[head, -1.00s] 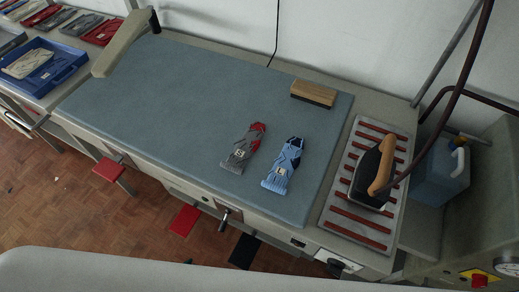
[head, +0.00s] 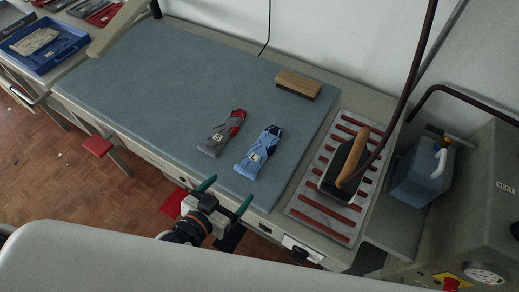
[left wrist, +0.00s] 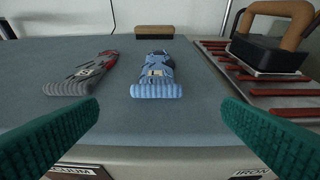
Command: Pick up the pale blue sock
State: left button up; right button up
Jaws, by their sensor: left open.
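The pale blue sock (head: 258,152) lies flat on the blue-grey padded table (head: 150,85), near its front right part. It has dark patches and a small pale label. In the left wrist view the sock (left wrist: 155,78) lies straight ahead, its ribbed cuff facing me. My left gripper (head: 226,193) is open and empty at the table's front edge, short of the sock. Its green fingers (left wrist: 160,130) stand wide apart to either side in the left wrist view. My right gripper is not in view.
A grey and red sock (head: 222,134) lies just left of the pale blue one. A wooden brush (head: 298,84) lies behind. An iron (head: 343,165) stands on a red-striped rest (head: 319,215) to the right. The table's left part is clear.

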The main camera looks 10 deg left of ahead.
aim_at(243, 173)
pick_arm(q)
jog(key=shift+x, duration=1.2)
jog(key=shift+w+p, duration=0.4)
jog(key=p+x, duration=0.1)
jog(key=x, duration=0.2)
jog(key=shift+w, duration=0.35)
jog(key=shift+w+d+f, duration=0.15)
jog(key=shift+w+f, duration=0.05)
jog(key=shift+w, duration=0.1)
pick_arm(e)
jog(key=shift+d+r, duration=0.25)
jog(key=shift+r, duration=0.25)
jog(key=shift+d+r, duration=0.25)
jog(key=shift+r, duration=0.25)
pick_arm(q)
jog(key=shift+s, duration=0.1)
jog(key=shift+c, duration=0.2)
jog(key=c, duration=0.9)
jog(key=shift+c, duration=0.6)
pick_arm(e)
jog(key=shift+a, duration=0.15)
